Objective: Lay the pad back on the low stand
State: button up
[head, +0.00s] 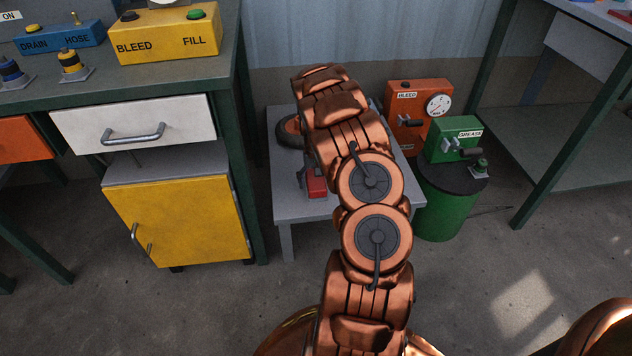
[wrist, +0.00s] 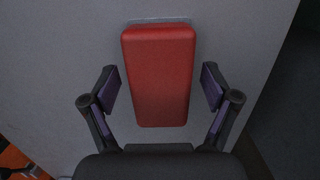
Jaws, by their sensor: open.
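The red pad (wrist: 160,75) is a rounded block seen from above in the wrist view, over the grey top of the low stand (wrist: 60,60). A thin pale strip shows along its far edge. Part of the pad (head: 317,187) also shows in the head view, on the low stand (head: 300,212), beside my arm. My gripper (wrist: 161,87) is open, with one finger on each side of the pad and a gap on both sides. In the head view my arm hides most of the gripper and part of the stand top.
A round black and orange object (head: 290,131) lies at the stand's left rear. An orange BLEED box (head: 405,115) stands behind right; a green GREASE box (head: 453,140) sits on a green drum (head: 447,208). A yellow cabinet (head: 180,218) under a workbench is left. Front floor is clear.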

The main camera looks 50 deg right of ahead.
notch_tip(320, 180, up, 12)
jog(key=w+p, duration=0.1)
jog(key=p, duration=0.2)
jog(key=s+a+r+n, duration=0.1)
jog(key=s+a+r, duration=0.3)
jog(key=a+r, duration=0.7)
jog(key=s+a+r+n+g, duration=0.1)
jog(key=s+a+r, duration=0.1)
jog(key=s+a, duration=0.3)
jog(key=s+a+r+n, duration=0.1)
jog(key=s+a+r, duration=0.1)
jog(key=a, duration=0.5)
jog(key=s+a+n, duration=0.2)
jog(key=s+a, duration=0.5)
jog(key=s, duration=0.3)
jog(key=s+a+r+n+g, duration=0.1)
jog(key=s+a+n, duration=0.1)
jog(key=s+a, duration=0.5)
jog(key=s, duration=0.4)
jog(key=shift+s+a+r+n+g+h, duration=0.25)
jog(key=shift+n+g+h, duration=0.05)
